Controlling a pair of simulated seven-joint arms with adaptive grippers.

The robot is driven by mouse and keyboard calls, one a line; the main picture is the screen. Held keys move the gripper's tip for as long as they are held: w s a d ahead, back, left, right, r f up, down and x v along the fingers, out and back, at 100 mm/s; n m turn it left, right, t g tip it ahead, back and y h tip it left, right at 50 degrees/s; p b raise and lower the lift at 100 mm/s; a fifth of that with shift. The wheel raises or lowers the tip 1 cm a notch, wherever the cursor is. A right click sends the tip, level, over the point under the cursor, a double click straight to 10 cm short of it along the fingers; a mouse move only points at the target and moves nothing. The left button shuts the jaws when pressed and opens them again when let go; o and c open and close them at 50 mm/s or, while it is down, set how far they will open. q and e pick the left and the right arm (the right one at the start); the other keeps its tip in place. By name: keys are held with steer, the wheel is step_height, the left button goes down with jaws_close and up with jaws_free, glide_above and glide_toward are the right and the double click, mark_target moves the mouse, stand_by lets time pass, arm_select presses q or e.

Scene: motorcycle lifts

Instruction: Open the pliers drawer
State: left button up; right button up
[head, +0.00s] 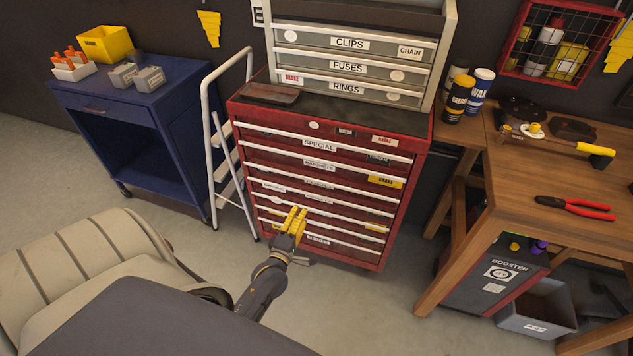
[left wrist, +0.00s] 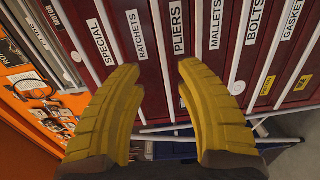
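The red tool cabinet (head: 262,142) has several shut drawers with pale handle strips. The pliers drawer (head: 319,184) is the third from the top, between the ratchets and mallets drawers. Its PLIERS label (left wrist: 178,30) reads clearly in the left wrist view, and its handle strip (left wrist: 160,45) runs between my fingers in that picture. My left gripper (head: 296,214) is open and empty, with yellow fingers pointing at the cabinet front. In the head view it covers part of the lower drawers. I cannot tell whether the fingertips touch the strip. My right gripper is out of view.
A white step ladder (head: 216,140) stands just left of the cabinet, beside a blue cart (head: 135,110). A wooden workbench (head: 540,205) with red-handled pliers (head: 575,206) is on the right. A motorcycle seat (head: 90,265) fills the lower left. Floor before the cabinet is clear.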

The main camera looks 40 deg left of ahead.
mark_target(316, 182)
arm_select(q)
steer(key=shift+n, duration=0.3)
steer(key=x, duration=1.7)
steer(key=shift+w+a, duration=0.1)
steer(key=shift+w, duration=0.05)
steer(key=shift+o, duration=0.2)
jaws_close()
